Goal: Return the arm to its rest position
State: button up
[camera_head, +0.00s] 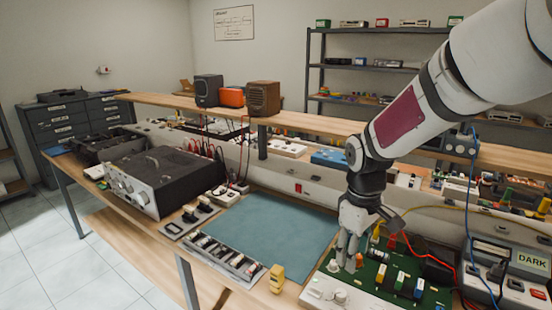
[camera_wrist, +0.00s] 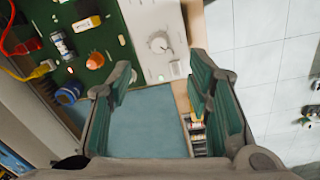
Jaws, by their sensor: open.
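My arm reaches down from the upper right of the head view, bent at the elbow. My gripper (camera_head: 347,262) points downward over the left part of a green circuit board (camera_head: 375,270), near its white panel (camera_head: 325,290). In the wrist view the two fingers of my gripper (camera_wrist: 168,75) stand apart with nothing between them. The white panel (camera_wrist: 150,25) with a round dial lies beyond the fingertips there. Whether the fingertips touch the board or panel is hard to tell.
A teal mat (camera_head: 265,230) lies clear left of the gripper. A small yellow device (camera_head: 276,278) and a parts tray (camera_head: 222,258) sit at the bench's front. A grey instrument (camera_head: 160,180) stands at left.

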jog(key=s+r+m+t, duration=0.2)
jog(key=s+r+m, duration=0.2)
jog(key=s, duration=0.7)
jog(key=s+r+m+t, duration=0.2)
jog(key=s+r+m, duration=0.1)
jog(key=s+r, duration=0.6)
jog(key=s, duration=0.2)
jog(key=shift+s+m, duration=0.4)
